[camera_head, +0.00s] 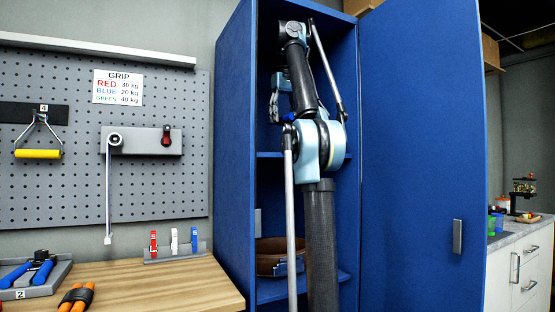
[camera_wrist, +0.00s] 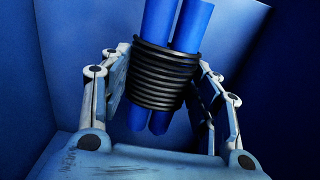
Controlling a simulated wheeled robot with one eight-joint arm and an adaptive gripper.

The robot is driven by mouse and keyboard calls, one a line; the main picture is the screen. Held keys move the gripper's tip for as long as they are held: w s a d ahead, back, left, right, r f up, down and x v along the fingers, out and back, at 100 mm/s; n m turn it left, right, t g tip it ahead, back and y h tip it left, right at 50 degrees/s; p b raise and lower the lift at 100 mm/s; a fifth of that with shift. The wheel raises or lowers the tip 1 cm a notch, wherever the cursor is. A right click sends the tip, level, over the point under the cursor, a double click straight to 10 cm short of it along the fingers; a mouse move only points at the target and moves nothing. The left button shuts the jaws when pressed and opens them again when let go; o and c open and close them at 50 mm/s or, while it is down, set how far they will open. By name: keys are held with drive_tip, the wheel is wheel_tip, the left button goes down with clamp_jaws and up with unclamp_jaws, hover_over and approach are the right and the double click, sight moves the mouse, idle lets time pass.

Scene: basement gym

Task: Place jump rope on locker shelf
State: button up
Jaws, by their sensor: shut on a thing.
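The jump rope (camera_wrist: 165,75) has two blue handles side by side with black cord coiled around their middle. My gripper (camera_wrist: 160,85) is shut on it, with a finger on each side of the coil. In the head view my gripper (camera_head: 277,105) is inside the open blue locker (camera_head: 236,130), above the middle shelf (camera_head: 268,154). Only a small blue bit of the rope (camera_head: 289,117) shows there. My arm hides much of the shelf. The wrist view shows blue locker walls around the rope; no shelf contact can be made out.
A brown round item (camera_head: 275,262) sits on the lower shelf (camera_head: 340,277). The locker door (camera_head: 420,130) stands open at right. The wooden bench (camera_head: 180,285) at left holds orange handles (camera_head: 75,297) and blue-handled grips (camera_head: 35,270). A pegboard (camera_head: 60,190) hangs behind.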

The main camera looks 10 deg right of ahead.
drive_tip(key=shift+d, duration=0.25)
drive_tip(key=shift+f, duration=0.1)
drive_tip(key=shift+f, duration=4.9)
drive_tip(key=o, duration=1.2)
drive_tip(key=shift+f, duration=0.1)
drive_tip(key=shift+r, duration=3.85)
